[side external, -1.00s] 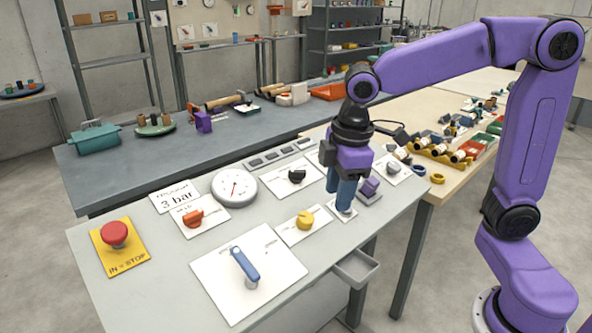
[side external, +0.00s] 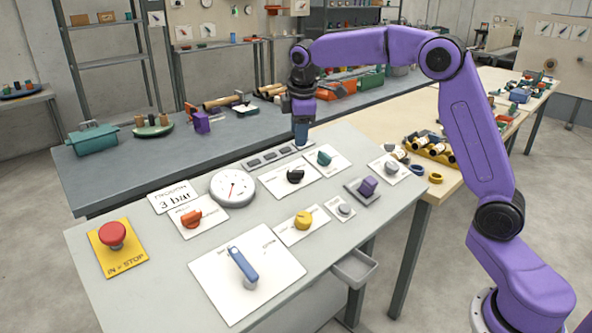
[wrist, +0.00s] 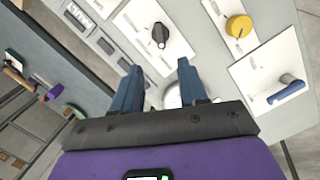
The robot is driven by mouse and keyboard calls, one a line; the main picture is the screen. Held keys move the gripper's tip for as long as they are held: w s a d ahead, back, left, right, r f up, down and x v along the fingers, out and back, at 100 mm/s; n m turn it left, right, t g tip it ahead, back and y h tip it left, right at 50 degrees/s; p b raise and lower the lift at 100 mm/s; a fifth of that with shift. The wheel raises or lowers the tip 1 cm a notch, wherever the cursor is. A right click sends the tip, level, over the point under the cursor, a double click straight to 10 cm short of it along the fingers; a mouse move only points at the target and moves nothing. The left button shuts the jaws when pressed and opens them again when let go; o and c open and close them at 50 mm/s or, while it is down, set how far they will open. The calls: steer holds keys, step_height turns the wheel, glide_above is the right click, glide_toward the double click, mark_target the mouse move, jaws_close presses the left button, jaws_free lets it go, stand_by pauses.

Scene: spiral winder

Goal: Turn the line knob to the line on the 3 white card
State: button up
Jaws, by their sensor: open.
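A white card reading "3 bar" (side external: 174,199) lies at the panel's left; its upper line is too small to read. I cannot tell which knob is the line knob, as the knob labels are illegible. An orange knob (side external: 191,219), a black knob (side external: 295,176), a teal knob (side external: 324,158) and a yellow knob (side external: 303,220) sit on white plates. The black knob (wrist: 160,34) and yellow knob (wrist: 239,26) also show in the wrist view. My gripper (side external: 301,143) is open and empty over the panel's back edge; its fingers (wrist: 158,67) are apart.
A round gauge (side external: 233,188), a blue lever (side external: 242,265), a red stop button (side external: 112,234), a purple knob (side external: 368,185) and small grey knobs (side external: 344,209) (side external: 390,168) stand on the panel.

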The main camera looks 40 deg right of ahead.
mark_target(296, 171)
steer(key=x, duration=1.4)
steer(key=shift+r, duration=0.1)
jaws_close()
